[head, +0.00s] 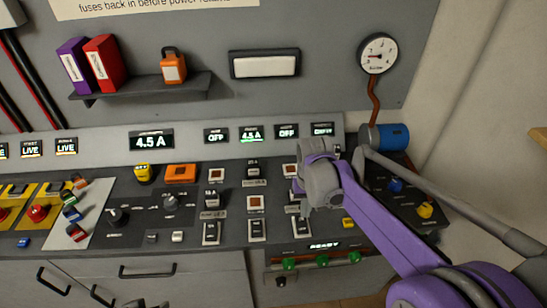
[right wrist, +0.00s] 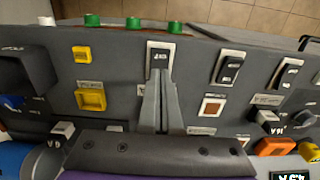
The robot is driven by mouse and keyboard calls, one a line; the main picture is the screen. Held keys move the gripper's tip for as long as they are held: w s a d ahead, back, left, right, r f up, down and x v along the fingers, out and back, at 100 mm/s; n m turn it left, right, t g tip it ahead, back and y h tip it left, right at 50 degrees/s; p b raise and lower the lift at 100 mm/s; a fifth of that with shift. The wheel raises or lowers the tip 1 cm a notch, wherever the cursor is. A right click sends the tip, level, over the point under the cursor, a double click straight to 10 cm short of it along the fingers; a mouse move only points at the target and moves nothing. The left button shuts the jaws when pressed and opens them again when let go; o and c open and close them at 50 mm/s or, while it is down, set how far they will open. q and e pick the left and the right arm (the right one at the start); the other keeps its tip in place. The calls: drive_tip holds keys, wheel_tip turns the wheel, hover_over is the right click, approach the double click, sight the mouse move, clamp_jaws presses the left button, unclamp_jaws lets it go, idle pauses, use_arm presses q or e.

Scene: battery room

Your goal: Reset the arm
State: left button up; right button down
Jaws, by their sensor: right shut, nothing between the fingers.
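My right gripper (head: 305,207) is over the right part of the sloped control panel (head: 190,240), its purple arm coming in from the lower right. In the right wrist view its two grey fingers (right wrist: 160,85) are together with nothing between them. Their tips overlap the lower part of a black rocker switch (right wrist: 159,57) in a white frame. That switch also shows just below the gripper in the head view (head: 300,227). I cannot tell whether the tips touch it. My left gripper is not in view.
Two more rocker switches (head: 257,230) (head: 211,233) stand to the left. Green knobs (head: 322,258) line the front edge. A blue cylinder (head: 390,137) and a gauge (head: 377,54) are at the back right. A shelf (head: 140,88) holds binders and an orange padlock (head: 173,67).

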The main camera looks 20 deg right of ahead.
drive_tip(key=s+a+n+t, duration=0.1)
drive_tip(key=s+a+t, duration=0.2)
drive_tip(key=s, duration=0.4)
drive_tip(key=s+a+n+t, duration=0.1)
drive_tip(key=s+a+t, duration=0.1)
drive_tip(key=s, duration=0.4)
drive_tip(key=shift+s+a+f+n+t, duration=0.3)
drive_tip(key=shift+s+a+t, duration=0.1)
drive_tip(key=shift+a, duration=0.5)
